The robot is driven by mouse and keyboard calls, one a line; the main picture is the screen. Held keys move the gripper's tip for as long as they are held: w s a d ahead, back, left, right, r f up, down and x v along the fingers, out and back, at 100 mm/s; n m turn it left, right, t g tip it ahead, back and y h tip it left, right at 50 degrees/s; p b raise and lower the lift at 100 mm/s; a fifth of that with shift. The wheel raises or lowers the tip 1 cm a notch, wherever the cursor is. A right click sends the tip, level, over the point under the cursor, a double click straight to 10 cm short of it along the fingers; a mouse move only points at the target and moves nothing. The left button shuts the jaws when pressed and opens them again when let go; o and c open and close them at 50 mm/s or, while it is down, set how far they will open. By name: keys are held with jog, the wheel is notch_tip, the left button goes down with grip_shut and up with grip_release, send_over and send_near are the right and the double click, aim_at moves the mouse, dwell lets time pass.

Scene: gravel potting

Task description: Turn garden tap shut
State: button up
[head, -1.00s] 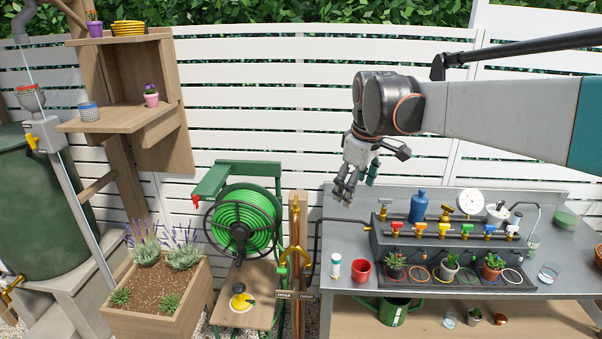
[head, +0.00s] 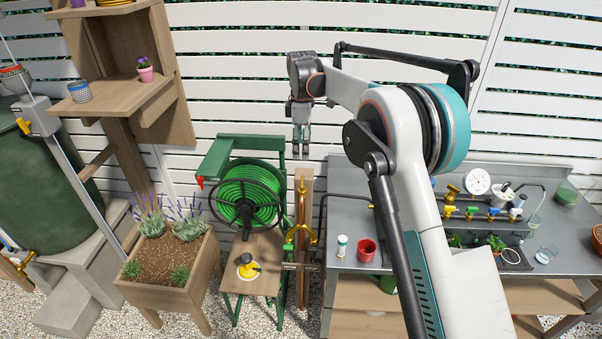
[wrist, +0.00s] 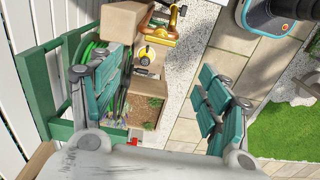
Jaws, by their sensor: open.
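The garden tap (head: 302,236) is a brass fixture with a Y-shaped double outlet on a copper pipe, fixed to a wooden post (head: 304,177). In the wrist view the brass tap (wrist: 165,30) shows at the top centre, beside the post top. My gripper (head: 301,151) hangs pointing down above the post in the head view, apart from the tap. In the wrist view my gripper (wrist: 152,70) has its two teal-padded fingers spread wide with nothing between them. The tap's handle position is too small to tell.
A green hose reel (head: 243,195) stands left of the post, with a wooden stool (head: 252,285) in front. A planter (head: 170,270) is further left. The grey workbench (head: 345,195) with a red cup (head: 366,250) is right. The fence is close behind.

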aim_at(302, 181)
notch_tip(302, 181, down, 13)
jog(key=shift+f+b, duration=0.2)
jog(key=shift+b, duration=0.5)
jog(key=c, duration=1.1)
